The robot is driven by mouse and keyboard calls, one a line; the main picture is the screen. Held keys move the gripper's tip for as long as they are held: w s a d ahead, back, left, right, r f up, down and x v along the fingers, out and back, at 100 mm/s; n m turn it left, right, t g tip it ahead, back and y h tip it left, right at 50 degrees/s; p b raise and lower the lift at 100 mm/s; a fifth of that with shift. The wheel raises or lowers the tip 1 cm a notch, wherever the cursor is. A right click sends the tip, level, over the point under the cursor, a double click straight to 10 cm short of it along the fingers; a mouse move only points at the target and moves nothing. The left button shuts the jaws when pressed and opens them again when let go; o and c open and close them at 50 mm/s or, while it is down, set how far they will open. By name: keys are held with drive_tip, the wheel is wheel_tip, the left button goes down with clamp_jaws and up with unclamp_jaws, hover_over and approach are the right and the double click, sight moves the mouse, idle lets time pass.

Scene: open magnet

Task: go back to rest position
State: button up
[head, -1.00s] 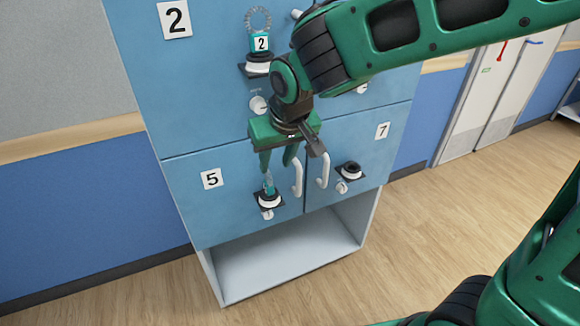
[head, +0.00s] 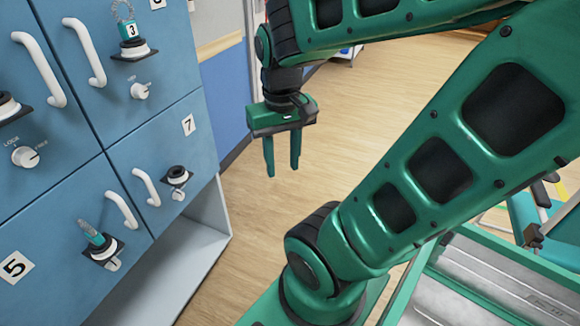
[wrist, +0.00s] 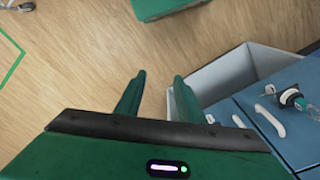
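My gripper (head: 283,170) hangs fingers-down in front of and to the right of the blue cabinet (head: 150,145), over open floor. Its two green fingers are parted with nothing between them. In the wrist view my gripper (wrist: 152,92) also shows the gap between its fingers empty, with wood floor beyond. A teal tag or key piece (head: 93,234) sits tilted on the black holder (head: 103,250) by door 5, apart from my gripper; it also shows in the wrist view (wrist: 304,108).
A teal item marked 3 (head: 133,47) stands on an upper holder. Holder 7 (head: 177,177) looks empty. White handles (head: 84,52) stick out from the doors. The cabinet's open white bottom shelf (head: 195,250) is low. Wood floor (head: 385,110) is clear beyond my gripper.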

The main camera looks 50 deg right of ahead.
drive_tip(key=s, duration=0.3)
drive_tip(key=shift+s+d+f+m+y, duration=0.2)
drive_tip(key=shift+s+d+m+y, duration=0.1)
drive_tip(key=shift+m, duration=0.1)
drive_tip(key=shift+w+f, duration=0.25)
drive_tip(key=shift+w, duration=0.45)
drive_tip(key=shift+c, duration=0.5)
idle(0.7)
drive_tip(key=shift+a, duration=0.1)
